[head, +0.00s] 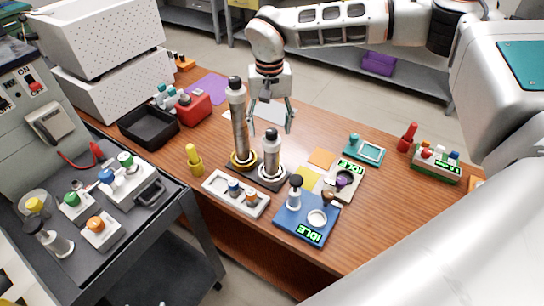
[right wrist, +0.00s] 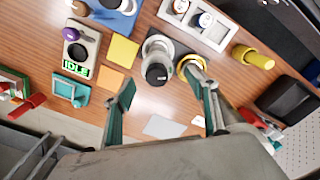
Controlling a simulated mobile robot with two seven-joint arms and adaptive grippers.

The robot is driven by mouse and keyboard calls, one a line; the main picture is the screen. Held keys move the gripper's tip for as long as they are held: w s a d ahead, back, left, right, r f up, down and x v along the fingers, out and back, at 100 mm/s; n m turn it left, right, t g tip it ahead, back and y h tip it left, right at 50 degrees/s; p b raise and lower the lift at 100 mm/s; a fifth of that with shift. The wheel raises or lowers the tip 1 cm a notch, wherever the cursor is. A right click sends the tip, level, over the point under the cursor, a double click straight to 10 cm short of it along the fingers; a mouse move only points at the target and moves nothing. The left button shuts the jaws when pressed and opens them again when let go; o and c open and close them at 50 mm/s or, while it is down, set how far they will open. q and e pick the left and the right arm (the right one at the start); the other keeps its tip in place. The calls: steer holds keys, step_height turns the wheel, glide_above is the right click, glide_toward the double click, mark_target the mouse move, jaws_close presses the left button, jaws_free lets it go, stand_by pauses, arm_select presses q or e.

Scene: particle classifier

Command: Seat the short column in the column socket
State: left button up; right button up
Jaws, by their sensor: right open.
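The short column (head: 272,155), a silver cylinder with a black cap, stands upright on the right part of a dark base (head: 277,184), with a pale ring around its foot. Whether it is fully down in a socket I cannot tell. The tall column (head: 238,120) stands upright left of it in a gold ring (head: 241,160). My right gripper (head: 270,123) is open and empty, above and behind the short column. In the right wrist view, the short column (right wrist: 157,70) shows beyond the two spread fingers (right wrist: 164,98). The tall column is mostly hidden there. My left gripper is not in view.
A white tray (head: 214,198) with small jars and a blue device (head: 290,228) stand in front. A grey device (head: 350,172) and teal frame (head: 364,150) lie to the right. A yellow bottle (head: 194,160) and black bin (head: 148,127) stand left.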

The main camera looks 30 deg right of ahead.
mark_target(272, 144)
steer(key=shift+s+a+f, duration=0.1)
steer(key=shift+s+f, duration=0.15)
steer(key=shift+f, duration=0.65)
steer(key=f, duration=0.4)
steer(key=shift+s+f, duration=0.15)
steer(key=shift+s, duration=0.05)
steer(key=shift+w+f, duration=0.1)
steer(key=shift+f, duration=0.25)
jaws_close()
